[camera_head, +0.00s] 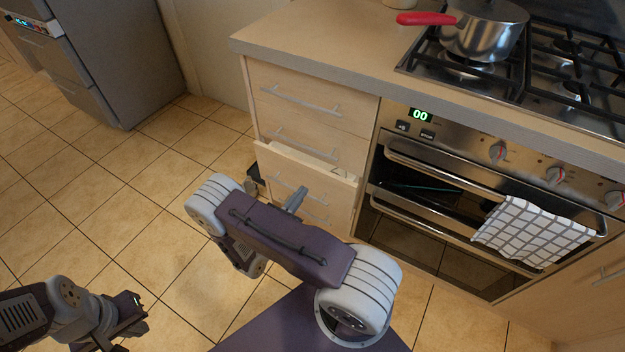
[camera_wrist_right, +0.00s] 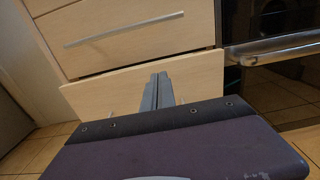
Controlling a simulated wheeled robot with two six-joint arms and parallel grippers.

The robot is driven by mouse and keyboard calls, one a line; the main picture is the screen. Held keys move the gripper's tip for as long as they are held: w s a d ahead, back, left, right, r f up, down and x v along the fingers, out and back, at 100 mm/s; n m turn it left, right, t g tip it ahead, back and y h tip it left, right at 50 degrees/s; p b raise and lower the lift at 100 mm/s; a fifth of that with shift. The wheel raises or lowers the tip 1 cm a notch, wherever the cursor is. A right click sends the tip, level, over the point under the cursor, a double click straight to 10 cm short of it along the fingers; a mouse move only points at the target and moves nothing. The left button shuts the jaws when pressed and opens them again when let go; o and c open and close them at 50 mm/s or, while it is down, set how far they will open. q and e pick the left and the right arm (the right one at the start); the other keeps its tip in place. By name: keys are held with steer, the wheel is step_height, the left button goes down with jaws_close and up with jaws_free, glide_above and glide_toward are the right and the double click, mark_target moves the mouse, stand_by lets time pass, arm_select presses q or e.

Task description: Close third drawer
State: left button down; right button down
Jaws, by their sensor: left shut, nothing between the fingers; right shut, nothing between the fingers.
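The third drawer (camera_head: 335,172) is in the light wood drawer stack left of the oven. It stands partly open, its front sticking out past the drawer fronts above it. Its front also shows in the right wrist view (camera_wrist_right: 200,78). My right gripper (camera_head: 298,196) is shut and empty, its fingers pointing at this front. In the right wrist view the fingertips (camera_wrist_right: 158,78) overlap the middle of the front; I cannot tell whether they touch it. The fingers and arm hide part of the drawer's lower face. My left gripper (camera_head: 132,308) is shut and empty, low over the floor at the left.
The closed drawer above (camera_wrist_right: 125,40) has a bar handle. The oven (camera_head: 440,200) stands right of the stack, its upper door ajar, with a checked towel (camera_head: 530,232) on a rail. A pot (camera_head: 485,30) sits on the hob. Tiled floor (camera_head: 100,190) at the left is clear.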

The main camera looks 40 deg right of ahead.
mark_target(318, 171)
steer(key=b+x, duration=0.1)
steer(key=x, duration=0.5)
steer(key=shift+d+f+b, duration=0.1)
steer(key=shift+d+b, duration=0.1)
steer(key=shift+b, duration=0.1)
steer(key=shift+w+d, duration=0.25)
steer(key=shift+d, duration=0.3)
